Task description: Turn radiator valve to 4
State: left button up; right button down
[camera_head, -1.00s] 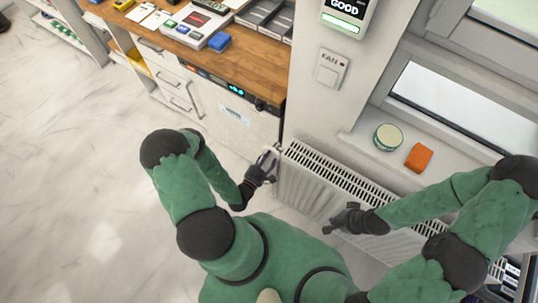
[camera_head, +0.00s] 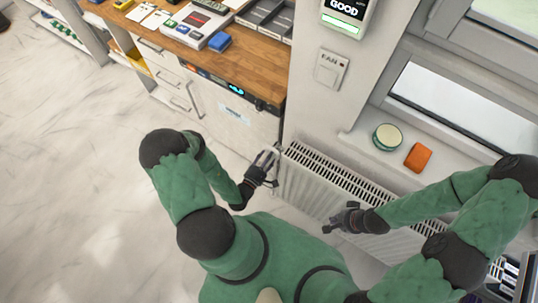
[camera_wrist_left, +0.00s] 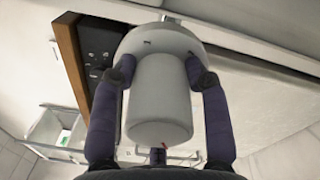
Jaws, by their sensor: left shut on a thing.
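The radiator (camera_head: 315,190) is a white ribbed panel below the window sill. My left gripper (camera_head: 266,165) is at the radiator's left end, in front of the white cabinet. In the left wrist view, the fingers of my left gripper (camera_wrist_left: 160,95) are shut on the pale grey, rounded radiator valve (camera_wrist_left: 160,100), one finger on each side. A small red mark shows near the valve's lower end; no numbers can be read. My right gripper (camera_head: 340,216) hangs in front of the radiator, holding nothing that I can see; its finger opening is too small to judge.
A wooden counter (camera_head: 262,84) over white drawers stands to the left of the radiator. A round tin (camera_head: 388,137) and an orange block (camera_head: 418,157) rest on the sill. A fan switch (camera_head: 331,69) is on the wall. The floor at left is clear.

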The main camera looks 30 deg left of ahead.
pick_arm(q)
jog(key=shift+r, duration=0.15)
jog(key=o, duration=1.2)
jog(key=shift+d, duration=0.1)
jog(key=shift+c, duration=0.2)
jog(key=s, duration=1.2)
jog(key=shift+a+f, duration=0.25)
jog(key=shift+a, duration=0.15)
jog(key=shift+w, duration=0.1)
